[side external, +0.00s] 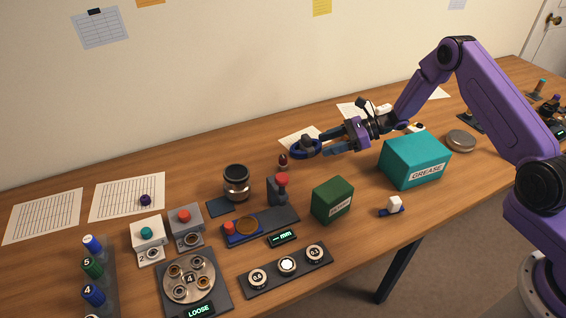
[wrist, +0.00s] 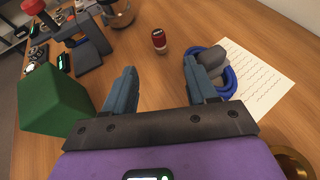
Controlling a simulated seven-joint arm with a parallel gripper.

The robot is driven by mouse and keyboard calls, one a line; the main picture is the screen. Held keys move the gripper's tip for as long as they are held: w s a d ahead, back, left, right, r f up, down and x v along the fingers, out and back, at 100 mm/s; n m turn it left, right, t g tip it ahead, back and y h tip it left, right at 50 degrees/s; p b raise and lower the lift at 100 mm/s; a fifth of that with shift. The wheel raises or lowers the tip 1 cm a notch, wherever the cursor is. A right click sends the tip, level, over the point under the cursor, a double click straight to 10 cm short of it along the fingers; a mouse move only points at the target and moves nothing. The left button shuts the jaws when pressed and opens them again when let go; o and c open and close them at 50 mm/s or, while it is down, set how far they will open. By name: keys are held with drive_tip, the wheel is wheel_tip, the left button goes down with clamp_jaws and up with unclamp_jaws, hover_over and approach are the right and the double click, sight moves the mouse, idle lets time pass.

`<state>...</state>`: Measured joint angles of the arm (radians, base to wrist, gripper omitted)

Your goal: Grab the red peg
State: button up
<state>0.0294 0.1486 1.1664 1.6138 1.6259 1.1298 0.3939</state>
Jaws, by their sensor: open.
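The red peg (side external: 283,161) is small and dark red and stands upright on the wooden table, left of my gripper in the side view. In the wrist view the red peg (wrist: 159,42) stands ahead of the gap between my fingers, apart from both, with a pale band on it. My gripper (side external: 322,145) is open and empty, low over the table and pointing left. In the wrist view my gripper (wrist: 160,72) shows its two blue fingers spread wide.
A blue ring with grey pieces (wrist: 228,78) lies close by my right finger in the wrist view. A green box (side external: 333,200), a teal GREASE box (side external: 414,160) and a stand with a red knob (side external: 280,190) are nearby. Bare wood surrounds the peg's near side.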

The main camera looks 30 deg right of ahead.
sight(278, 169)
drive_tip(key=x, duration=1.6)
drive_tip(key=shift+a+f, duration=0.1)
drive_tip(key=c, duration=1)
drive_tip(key=shift+c, duration=0.2)
